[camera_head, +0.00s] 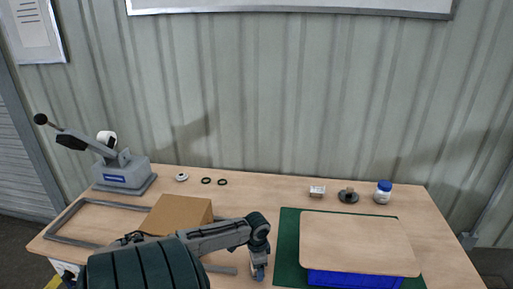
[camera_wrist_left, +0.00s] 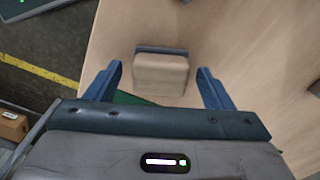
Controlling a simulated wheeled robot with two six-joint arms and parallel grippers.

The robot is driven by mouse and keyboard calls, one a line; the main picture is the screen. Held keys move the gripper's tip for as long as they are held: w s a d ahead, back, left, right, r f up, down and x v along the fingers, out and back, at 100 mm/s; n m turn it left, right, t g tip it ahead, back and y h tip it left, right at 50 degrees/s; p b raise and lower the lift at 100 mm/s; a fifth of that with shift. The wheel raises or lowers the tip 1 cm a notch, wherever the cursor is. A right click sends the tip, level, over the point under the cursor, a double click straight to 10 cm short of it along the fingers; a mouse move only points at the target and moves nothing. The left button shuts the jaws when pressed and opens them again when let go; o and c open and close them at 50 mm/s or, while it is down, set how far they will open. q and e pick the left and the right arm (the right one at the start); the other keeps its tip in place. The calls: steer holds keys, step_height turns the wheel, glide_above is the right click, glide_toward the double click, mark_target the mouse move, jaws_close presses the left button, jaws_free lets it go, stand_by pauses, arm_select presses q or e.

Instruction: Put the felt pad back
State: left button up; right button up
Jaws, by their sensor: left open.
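My left gripper (camera_head: 258,272) points down at the table's front, just left of the green mat (camera_head: 289,245). In the left wrist view its two blue fingers (camera_wrist_left: 160,67) are spread apart. A beige block (camera_wrist_left: 161,76) with a dark blue-grey strip along its far edge shows between them, with clear gaps to both fingers. I cannot tell whether it is the felt pad. In the head view I cannot make it out at the gripper. My right gripper is in neither view.
A wooden board (camera_head: 355,243) lies over a blue crate (camera_head: 355,279) on the mat. A cardboard box (camera_head: 177,213) and a grey frame (camera_head: 66,217) are left, with a lever press (camera_head: 124,174) behind. A metal block (camera_head: 317,190), dark round part (camera_head: 348,196) and blue-lidded jar (camera_head: 383,192) stand at back right.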

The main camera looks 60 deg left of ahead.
arm_select(q)
step_height(320, 180, up, 11)
steer(key=b, duration=0.1)
steer(key=shift+r, duration=0.2)
